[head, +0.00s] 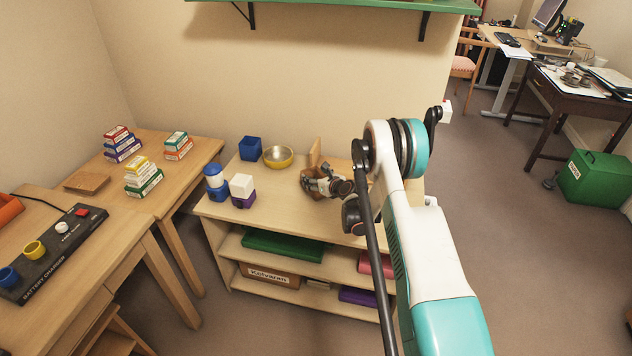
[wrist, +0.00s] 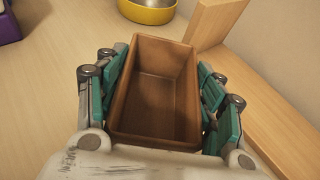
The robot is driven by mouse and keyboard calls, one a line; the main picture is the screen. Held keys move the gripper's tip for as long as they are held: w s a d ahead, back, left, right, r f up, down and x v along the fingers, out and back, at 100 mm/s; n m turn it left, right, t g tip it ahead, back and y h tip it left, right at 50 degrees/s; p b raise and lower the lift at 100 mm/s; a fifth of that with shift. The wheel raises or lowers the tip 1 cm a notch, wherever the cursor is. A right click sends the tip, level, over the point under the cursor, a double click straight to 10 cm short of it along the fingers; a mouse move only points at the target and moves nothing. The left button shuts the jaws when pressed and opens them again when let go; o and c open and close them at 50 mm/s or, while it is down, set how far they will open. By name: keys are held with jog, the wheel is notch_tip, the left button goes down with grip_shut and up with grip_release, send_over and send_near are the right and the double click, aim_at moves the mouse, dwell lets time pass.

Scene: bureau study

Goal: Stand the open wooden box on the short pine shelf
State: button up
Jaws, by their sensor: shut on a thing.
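The open wooden box (wrist: 158,95) is brown, rectangular and empty, with its open top facing the wrist camera. My gripper (wrist: 160,75) is shut on it, with teal finger pads against its two long sides. In the head view my gripper (head: 328,184) is over the right part of the top of the low pine shelf unit (head: 265,208). The box is mostly hidden there by the gripper. I cannot tell whether its base touches the top. A light wooden upright piece (wrist: 217,22) stands just beyond the box; it also shows in the head view (head: 315,153).
A yellow-rimmed bowl (head: 278,157), a blue cube (head: 250,148), a blue-and-white stack (head: 215,182) and a white-and-purple stack (head: 242,190) occupy the top's left part. A green wall shelf (head: 340,5) hangs above. Bare wood lies in front of the bowl.

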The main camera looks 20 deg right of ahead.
jog(key=shift+f, duration=0.15)
jog(key=o, duration=1.1)
